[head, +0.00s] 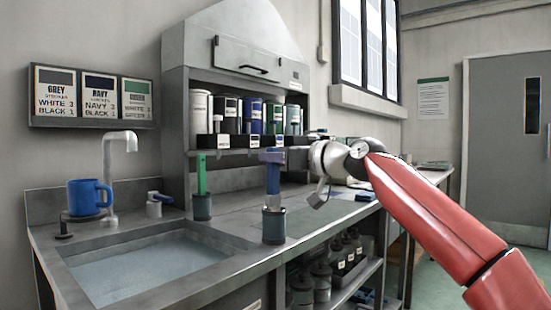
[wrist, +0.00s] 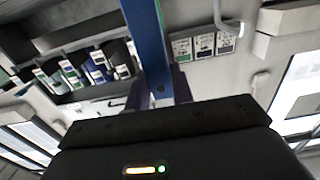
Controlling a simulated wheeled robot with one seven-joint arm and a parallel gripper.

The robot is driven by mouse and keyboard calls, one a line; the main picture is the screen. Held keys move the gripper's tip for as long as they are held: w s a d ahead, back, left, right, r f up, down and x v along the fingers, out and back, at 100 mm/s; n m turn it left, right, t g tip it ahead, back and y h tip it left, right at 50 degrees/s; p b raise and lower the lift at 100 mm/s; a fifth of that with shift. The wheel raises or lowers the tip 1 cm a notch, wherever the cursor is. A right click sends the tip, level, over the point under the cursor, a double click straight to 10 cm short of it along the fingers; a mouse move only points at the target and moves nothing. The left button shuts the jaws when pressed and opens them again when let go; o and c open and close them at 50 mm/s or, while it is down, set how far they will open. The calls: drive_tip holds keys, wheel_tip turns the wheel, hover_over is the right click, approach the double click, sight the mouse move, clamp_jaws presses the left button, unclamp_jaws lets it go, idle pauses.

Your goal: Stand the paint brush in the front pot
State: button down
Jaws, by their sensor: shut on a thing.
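The paint brush (head: 272,180) is upright in the head view, with a blue upper part and a paler grey-blue lower part. My gripper (head: 272,156) is shut on it near its top; in the wrist view the blue brush (wrist: 152,45) runs between the dark fingers. The front pot (head: 274,227), a dark grey cylinder, stands on the worktop directly below. The brush's lower end meets the pot's mouth and seems to dip inside; how deep is hidden by the wall.
A second pot (head: 202,207) with a green upright stick (head: 201,175) stands behind to the left. A sink (head: 145,265), tap (head: 110,175) and blue mug (head: 88,197) lie left. Paint tins (head: 228,114) fill the shelf behind. The worktop right of the front pot is fairly clear.

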drive_tip(key=shift+f, duration=0.3)
drive_tip(key=c, duration=1.1)
unclamp_jaws()
drive_tip(key=b+v, duration=0.3)
drive_tip(key=v, duration=0.4)
drive_tip(key=shift+s+d, duration=0.25)
drive_tip(key=shift+d, duration=0.05)
drive_tip(key=shift+d, duration=0.1)
